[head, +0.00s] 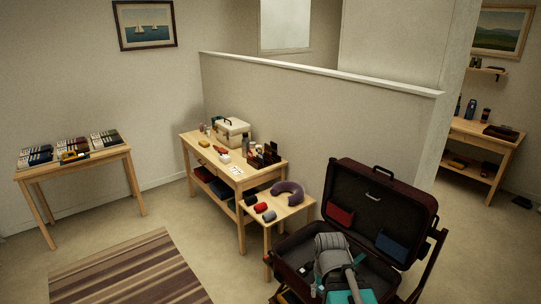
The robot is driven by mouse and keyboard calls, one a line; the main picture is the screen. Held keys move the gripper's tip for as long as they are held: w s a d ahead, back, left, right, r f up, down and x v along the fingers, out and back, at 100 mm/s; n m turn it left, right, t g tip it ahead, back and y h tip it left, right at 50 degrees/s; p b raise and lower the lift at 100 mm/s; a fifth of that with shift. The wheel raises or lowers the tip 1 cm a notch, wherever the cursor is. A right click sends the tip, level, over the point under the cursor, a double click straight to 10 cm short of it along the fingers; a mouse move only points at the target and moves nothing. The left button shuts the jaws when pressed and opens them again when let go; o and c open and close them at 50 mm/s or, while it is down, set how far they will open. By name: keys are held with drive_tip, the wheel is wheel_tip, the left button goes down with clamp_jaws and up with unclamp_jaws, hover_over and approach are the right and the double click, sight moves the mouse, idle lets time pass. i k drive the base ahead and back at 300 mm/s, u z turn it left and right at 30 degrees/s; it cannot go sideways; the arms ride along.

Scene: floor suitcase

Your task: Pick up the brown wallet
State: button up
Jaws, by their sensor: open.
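I cannot pick out the brown wallet with certainty in the head view. A flat dark brown item (500,132) lies on the wooden table in the back right room, but it is too small and dim to name. My gripper cannot be made out.
A wooden bench (245,178) with a cream box and small items stands against the half wall (320,115). The low side table (301,209) stands beside it. A display table (110,155) is at left. A striped rug (130,270) lies on open floor at front left.

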sight(267, 150)
drive_tip(key=k, duration=1.35)
drive_tip(key=u, duration=0.3)
drive_tip(key=i, duration=1)
drive_tip(key=u, duration=0.65)
drive_tip(key=i, duration=0.8)
drive_tip(key=u, duration=0.35)
drive_tip(key=i, duration=1.5)
drive_tip(key=u, duration=0.05)
